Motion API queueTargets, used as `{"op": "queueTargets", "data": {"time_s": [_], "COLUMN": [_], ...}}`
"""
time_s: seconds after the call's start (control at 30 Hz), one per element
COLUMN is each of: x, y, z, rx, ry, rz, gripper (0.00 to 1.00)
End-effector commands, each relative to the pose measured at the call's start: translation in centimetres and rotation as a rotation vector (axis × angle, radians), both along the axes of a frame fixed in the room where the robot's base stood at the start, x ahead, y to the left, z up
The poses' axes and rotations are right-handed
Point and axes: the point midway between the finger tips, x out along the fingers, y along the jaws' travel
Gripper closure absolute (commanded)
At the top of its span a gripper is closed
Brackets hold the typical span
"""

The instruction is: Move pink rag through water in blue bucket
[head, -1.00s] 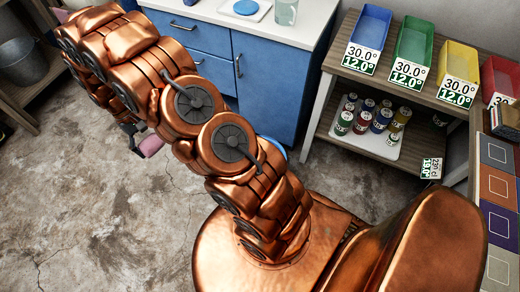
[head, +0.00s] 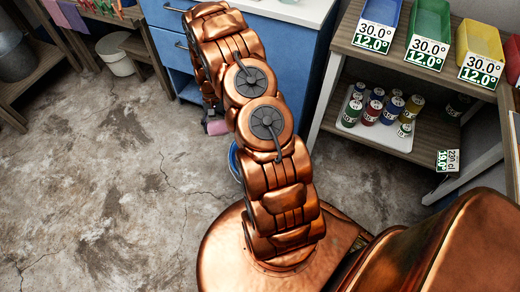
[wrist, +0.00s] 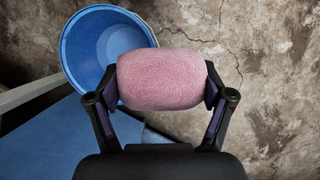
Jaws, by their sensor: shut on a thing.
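The pink rag (wrist: 160,78) is a rounded bundle pinched between the two fingers of my gripper (wrist: 160,92). The blue bucket (wrist: 74,52) stands on the floor below, at the upper left of the wrist view. The rag overlaps the bucket's lower right rim in that view and looks higher than it. A pale patch shows inside the bucket; the water level is hard to tell. In the head view my arm hides most of the gripper, leaving a bit of the rag (head: 217,127) and a sliver of the bucket (head: 234,161).
A blue cabinet (head: 278,70) stands just behind the arm. To the right a wooden shelf unit (head: 345,45) holds coloured bins and a tray of cans (head: 372,138). A white pail (head: 117,53) stands at the back left. The concrete floor (head: 100,180) at left is clear.

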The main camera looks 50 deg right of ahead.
Motion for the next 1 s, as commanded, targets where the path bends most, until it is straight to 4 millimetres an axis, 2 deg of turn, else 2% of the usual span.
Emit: {"op": "queueTargets", "data": {"time_s": [0.03, 0.3, 0.5, 0.7, 1.0], "x": [-0.7, -4.1, -6.9, -8.8, -9.5], "y": [-1.4, -7.4, -10.9, -12.9, -13.5], "z": [-2.3, -9.9, -14.8, -17.8, -19.1], "rx": [0.001, 0.003, 0.008, 0.012, 0.013], "ry": [0.002, -0.001, -0.001, -0.003, -0.003], "rz": [-0.049, -0.292, -0.462, -0.567, -0.605], "gripper": [0.49, 0.49, 0.49, 0.49, 0.49]}}
